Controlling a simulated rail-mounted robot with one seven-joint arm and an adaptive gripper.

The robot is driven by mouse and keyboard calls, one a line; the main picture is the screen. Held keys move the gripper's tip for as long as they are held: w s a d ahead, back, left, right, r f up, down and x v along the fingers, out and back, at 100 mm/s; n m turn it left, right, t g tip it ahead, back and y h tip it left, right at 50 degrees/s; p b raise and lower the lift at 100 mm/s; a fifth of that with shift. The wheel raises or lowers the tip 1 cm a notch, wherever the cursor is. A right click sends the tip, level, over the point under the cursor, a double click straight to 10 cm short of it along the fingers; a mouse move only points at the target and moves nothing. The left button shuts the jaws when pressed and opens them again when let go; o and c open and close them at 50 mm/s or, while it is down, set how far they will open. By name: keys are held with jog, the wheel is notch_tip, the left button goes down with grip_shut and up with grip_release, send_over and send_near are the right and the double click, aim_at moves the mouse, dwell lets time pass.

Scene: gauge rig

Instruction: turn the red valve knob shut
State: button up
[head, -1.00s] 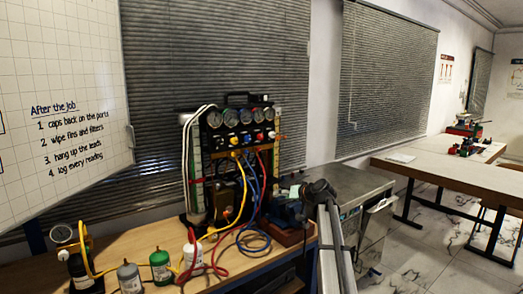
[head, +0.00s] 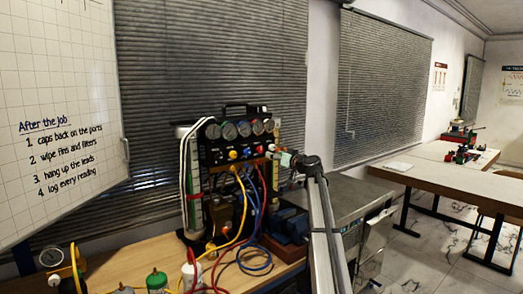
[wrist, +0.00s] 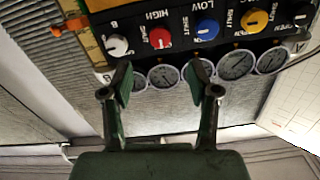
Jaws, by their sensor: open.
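The red valve knob (wrist: 159,38) sits on the black panel of the gauge rig, under the label HIGH, between a white knob (wrist: 117,45) and a blue knob (wrist: 206,28). The wrist view shows the panel upside down. My gripper (wrist: 161,80) is open and empty, its two green-tipped fingers spread on either side of the red knob's line but apart from it. In the head view, my gripper (head: 284,158) is at the right end of the rig, and the red knob (head: 259,149) shows small to its left.
A row of gauges (head: 243,129) lies right above the knobs. A yellow knob (wrist: 255,19) and a black knob are farther along. Yellow, blue and red hoses (head: 262,200) hang below the panel.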

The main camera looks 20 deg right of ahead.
aim_at(261, 150)
jog(key=p+x, duration=0.2)
jog(key=x, duration=0.8)
jog(key=shift+w, duration=0.15)
grip_shut()
